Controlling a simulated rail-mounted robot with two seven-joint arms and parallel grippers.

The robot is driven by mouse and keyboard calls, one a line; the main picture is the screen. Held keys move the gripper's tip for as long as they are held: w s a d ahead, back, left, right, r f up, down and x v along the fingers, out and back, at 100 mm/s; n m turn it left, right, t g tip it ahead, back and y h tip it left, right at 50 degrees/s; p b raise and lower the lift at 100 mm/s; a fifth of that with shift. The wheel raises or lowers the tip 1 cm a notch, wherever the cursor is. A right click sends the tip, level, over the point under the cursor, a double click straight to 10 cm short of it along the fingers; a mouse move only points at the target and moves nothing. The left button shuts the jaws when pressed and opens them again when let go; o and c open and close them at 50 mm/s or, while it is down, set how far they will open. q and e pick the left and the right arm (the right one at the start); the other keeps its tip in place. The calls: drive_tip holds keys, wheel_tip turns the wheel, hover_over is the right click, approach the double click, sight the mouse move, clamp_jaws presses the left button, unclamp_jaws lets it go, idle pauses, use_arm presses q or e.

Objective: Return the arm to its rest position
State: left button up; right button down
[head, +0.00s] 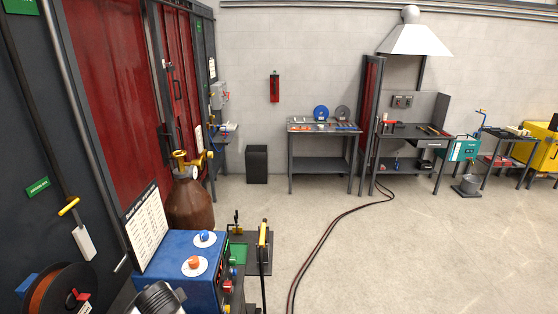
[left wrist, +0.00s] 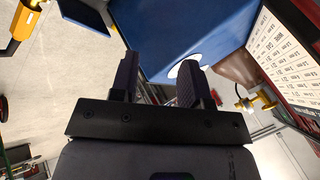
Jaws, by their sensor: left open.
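My left gripper (left wrist: 158,72) shows in the left wrist view, with its two dark fingers apart and nothing between them. Beyond the fingertips is the blue casing of a welding machine (left wrist: 165,30), with part of a white disc behind the right finger. I cannot tell the exact gap between fingers and casing. In the head view the blue machine (head: 178,278) stands at the bottom left, with a blue and an orange knob on top. A grey rounded part at the bottom edge there may be my arm. My right gripper is in neither view.
A brown gas cylinder (head: 190,205) and a printed chart (head: 146,229) stand by the machine. A cable reel (head: 55,298) is at the lower left. Dark hoses (head: 325,235) cross the floor. Workbenches (head: 322,130) line the back wall. Open floor lies at the right.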

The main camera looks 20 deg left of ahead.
use_arm(q)
drive_tip(key=s+d+r+n+t+h+p, duration=0.1)
drive_tip(key=s+d+r+t+p, duration=0.15)
drive_tip(key=s+d, duration=0.45)
drive_tip(key=s+d+r+n+t+h+p, duration=0.1)
drive_tip(key=s+d+r, duration=0.3)
drive_tip(key=d, duration=0.5)
drive_tip(key=s+d+f+n+g+h+p, duration=0.1)
drive_tip(key=s+f, duration=0.4)
drive_tip(key=s, duration=0.5)
drive_tip(key=s+d+f+n+g+h+p, duration=0.1)
drive_tip(key=s+d+f+g, duration=0.2)
drive_tip(key=s, duration=0.8)
wheel_tip(320, 180, down, 2)
drive_tip(key=shift+s+d+f+g+p, duration=0.1)
drive_tip(key=shift+s+d+g+p, duration=0.25)
drive_tip(key=shift+g, duration=0.3)
drive_tip(key=shift+w+a, duration=0.1)
drive_tip(key=shift+w, duration=0.05)
